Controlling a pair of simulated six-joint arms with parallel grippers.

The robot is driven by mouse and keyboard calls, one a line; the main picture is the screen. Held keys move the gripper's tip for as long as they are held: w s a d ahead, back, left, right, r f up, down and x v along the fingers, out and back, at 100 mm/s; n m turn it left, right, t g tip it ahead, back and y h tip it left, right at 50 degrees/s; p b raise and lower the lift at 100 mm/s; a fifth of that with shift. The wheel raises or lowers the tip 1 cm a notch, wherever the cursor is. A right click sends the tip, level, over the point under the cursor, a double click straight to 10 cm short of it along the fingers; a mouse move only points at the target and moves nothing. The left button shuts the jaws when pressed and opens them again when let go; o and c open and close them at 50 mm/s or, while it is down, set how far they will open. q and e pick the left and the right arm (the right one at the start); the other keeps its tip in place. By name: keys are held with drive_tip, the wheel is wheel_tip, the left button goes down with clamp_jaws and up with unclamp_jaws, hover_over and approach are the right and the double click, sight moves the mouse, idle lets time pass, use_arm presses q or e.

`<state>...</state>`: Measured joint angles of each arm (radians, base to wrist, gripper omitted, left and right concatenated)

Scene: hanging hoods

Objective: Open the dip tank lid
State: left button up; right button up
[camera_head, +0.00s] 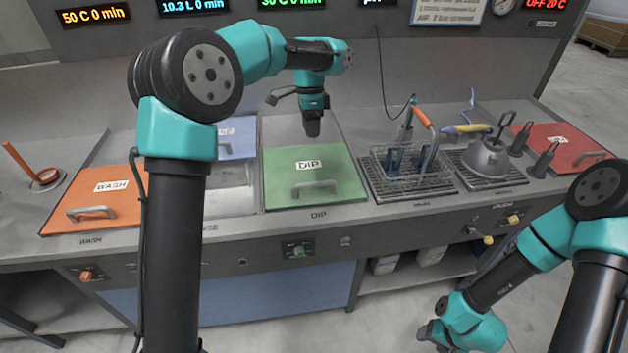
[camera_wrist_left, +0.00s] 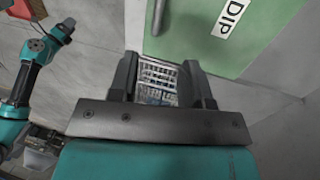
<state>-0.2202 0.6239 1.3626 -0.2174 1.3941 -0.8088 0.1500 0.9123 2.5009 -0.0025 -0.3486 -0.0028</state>
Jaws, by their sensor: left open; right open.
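The green dip tank lid (camera_head: 340,180), labelled DIP, lies shut and flat in the counter, its bar handle (camera_head: 314,188) near the front edge. In the left wrist view the lid (camera_wrist_left: 270,25) fills the top, with part of the handle (camera_wrist_left: 157,18) just beyond the fingers. My left gripper (camera_head: 312,132) points down above the lid's back edge. Its fingers (camera_wrist_left: 162,85) are apart and hold nothing; the wire basket (camera_wrist_left: 158,72) shows through the gap from farther off. My right gripper (camera_head: 435,335) is low in front of the counter, away from the lid, its fingers hard to make out.
The orange WASH lid (camera_head: 90,205) and a blue lid (camera_head: 238,138) are left of the dip tank. Right of it, the wire basket (camera_head: 410,170) stands on a drain grate, with a grey kettle-like vessel (camera_head: 485,158) and a red lid (camera_head: 562,148) beyond. A panel with displays overhangs the back.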

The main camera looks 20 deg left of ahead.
use_arm(q)
drive_tip(key=s+f, duration=0.1)
drive_tip(key=f, duration=0.4)
drive_tip(key=s+d+f, duration=0.1)
drive_tip(key=f, duration=0.5)
drive_tip(key=s+f, duration=0.1)
drive_tip(key=f, duration=0.5)
drive_tip(key=shift+d, duration=0.2)
drive_tip(key=shift+r, duration=0.1)
clamp_jaws()
